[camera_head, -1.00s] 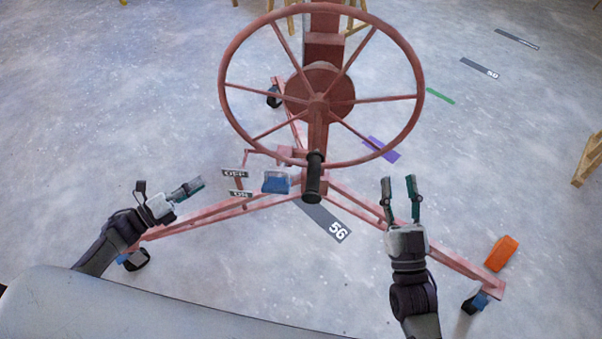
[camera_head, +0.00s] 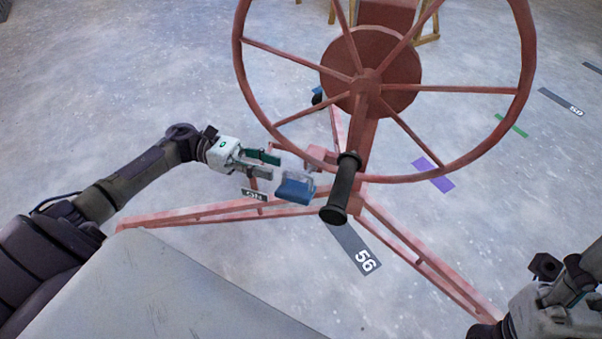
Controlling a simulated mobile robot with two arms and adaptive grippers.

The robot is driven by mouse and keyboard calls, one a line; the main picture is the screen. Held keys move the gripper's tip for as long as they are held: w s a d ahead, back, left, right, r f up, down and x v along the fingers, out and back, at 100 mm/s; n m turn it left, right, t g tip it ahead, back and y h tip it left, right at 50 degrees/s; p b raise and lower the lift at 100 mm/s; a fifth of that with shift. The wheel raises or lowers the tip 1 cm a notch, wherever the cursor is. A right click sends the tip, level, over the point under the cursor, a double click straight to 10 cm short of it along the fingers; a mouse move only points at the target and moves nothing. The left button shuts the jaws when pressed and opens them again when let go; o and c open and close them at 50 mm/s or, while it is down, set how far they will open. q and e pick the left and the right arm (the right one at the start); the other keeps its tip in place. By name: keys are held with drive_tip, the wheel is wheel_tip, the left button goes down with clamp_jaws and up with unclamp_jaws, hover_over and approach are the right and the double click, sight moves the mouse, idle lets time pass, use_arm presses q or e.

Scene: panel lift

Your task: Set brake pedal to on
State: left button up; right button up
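The brake pedal (camera_head: 295,188) is a blue pad on the red panel lift, left of the black crank handle (camera_head: 342,188). The ON label (camera_head: 254,195) shows just left of the pedal. The OFF label is hidden behind my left gripper (camera_head: 273,166). That gripper reaches in from the left, with its fingers a little apart and their tips close to the pedal's upper left side. I cannot tell whether they touch it. My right gripper (camera_head: 551,284) is at the lower right edge, and its fingers do not show clearly.
The large red wheel (camera_head: 523,84) stands above and behind the pedal. Red base legs (camera_head: 205,216) spread to both sides. A dark floor strip marked 56 (camera_head: 365,261) and a purple strip (camera_head: 434,176) lie flat. Open floor lies left of the lift.

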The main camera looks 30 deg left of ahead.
sight(299, 174)
use_arm(q)
drive_tip(key=d, duration=0.2)
drive_tip(key=w+d, duration=0.1)
drive_tip(key=d, duration=0.4)
drive_tip(key=shift+w+d+b, duration=0.15)
drive_tip(key=shift+d+b, duration=0.1)
drive_tip(key=shift+b, duration=0.15)
clamp_jaws()
